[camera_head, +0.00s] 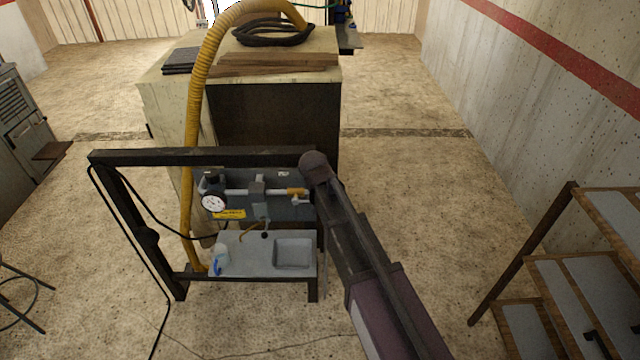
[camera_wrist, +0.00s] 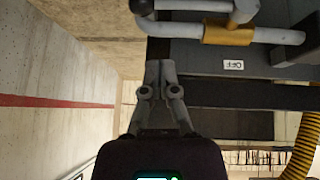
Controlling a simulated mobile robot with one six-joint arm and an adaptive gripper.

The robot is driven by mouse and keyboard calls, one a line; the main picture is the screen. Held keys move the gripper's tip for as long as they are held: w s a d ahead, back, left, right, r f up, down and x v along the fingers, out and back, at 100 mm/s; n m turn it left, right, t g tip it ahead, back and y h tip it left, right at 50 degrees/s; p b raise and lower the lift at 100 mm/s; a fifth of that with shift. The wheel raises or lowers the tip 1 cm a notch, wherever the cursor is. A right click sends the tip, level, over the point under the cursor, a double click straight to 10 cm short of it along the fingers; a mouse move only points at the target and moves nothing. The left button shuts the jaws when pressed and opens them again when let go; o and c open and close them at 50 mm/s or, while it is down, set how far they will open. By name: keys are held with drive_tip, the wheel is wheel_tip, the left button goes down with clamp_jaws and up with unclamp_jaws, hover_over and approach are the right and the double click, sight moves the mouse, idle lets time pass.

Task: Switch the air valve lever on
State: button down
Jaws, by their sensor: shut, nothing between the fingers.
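The air valve has a brass-coloured body (camera_wrist: 228,32) on a grey pipe (camera_wrist: 180,29) at the top of the wrist view. A pale grey lever-like bar (camera_wrist: 200,5) runs beside the pipe at the top edge and is partly cut off. A label reading OFF (camera_wrist: 233,65), upside down in this view, is on the dark panel. In the head view the brass valve (camera_head: 297,192) is at the panel's right end. My gripper (camera_wrist: 160,64) is shut and empty, its fingertips pointing toward the pipe. I cannot tell whether they touch it. My arm hides the gripper in the head view.
A dark frame (camera_head: 200,157) surrounds the panel, with a pressure gauge (camera_head: 213,203) and a grey tray (camera_head: 294,253). A yellow hose (camera_head: 190,130) rises at left. A cabinet (camera_head: 275,125) stands behind. Steps (camera_head: 560,280) stand at right, with open floor between.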

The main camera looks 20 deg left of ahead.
drive_tip(key=p+v, duration=0.7)
drive_tip(key=v, duration=0.2)
drive_tip(key=shift+d, duration=0.4)
drive_tip(key=shift+r, duration=0.1)
drive_tip(key=s+d+f+m+g, duration=0.1)
drive_tip(key=s+d+g, duration=0.1)
drive_tip(key=d, duration=1.1)
drive_tip(key=s+d+f+m+g+b, duration=0.1)
drive_tip(key=s+d, duration=0.4)
drive_tip(key=d, duration=0.8)
drive_tip(key=s+d+f+m+g+h, duration=0.1)
drive_tip(key=s+d+f+m+g, duration=0.1)
drive_tip(key=d, duration=1.1)
drive_tip(key=shift+s+d+f+g, duration=0.15)
drive_tip(key=shift+s+f+g, duration=0.15)
drive_tip(key=shift+s+g, duration=0.7)
drive_tip(key=shift+s, duration=0.15)
